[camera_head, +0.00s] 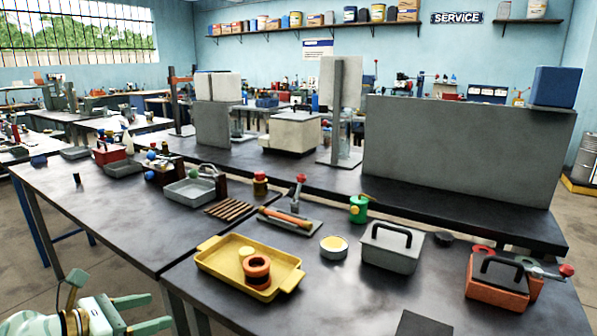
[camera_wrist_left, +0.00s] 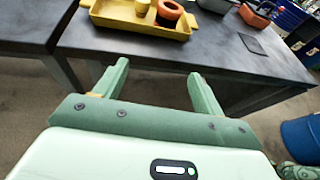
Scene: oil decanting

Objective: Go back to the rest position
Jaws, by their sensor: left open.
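My left gripper (camera_head: 148,312) is at the lower left of the head view, in front of the workbench's near edge. It is open and empty. In the left wrist view its two green fingers (camera_wrist_left: 158,84) stand apart with only the floor and the bench edge beyond them. My right gripper is in neither view.
A yellow tray (camera_head: 219,270) with an orange ring (camera_head: 257,268) and a pale yellow round piece (camera_head: 246,253) sits on the dark bench (camera_head: 330,298). A grey lidded box (camera_head: 391,250), a green can (camera_head: 358,209) and an orange box (camera_head: 496,288) stand farther right. Floor lies below my left gripper.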

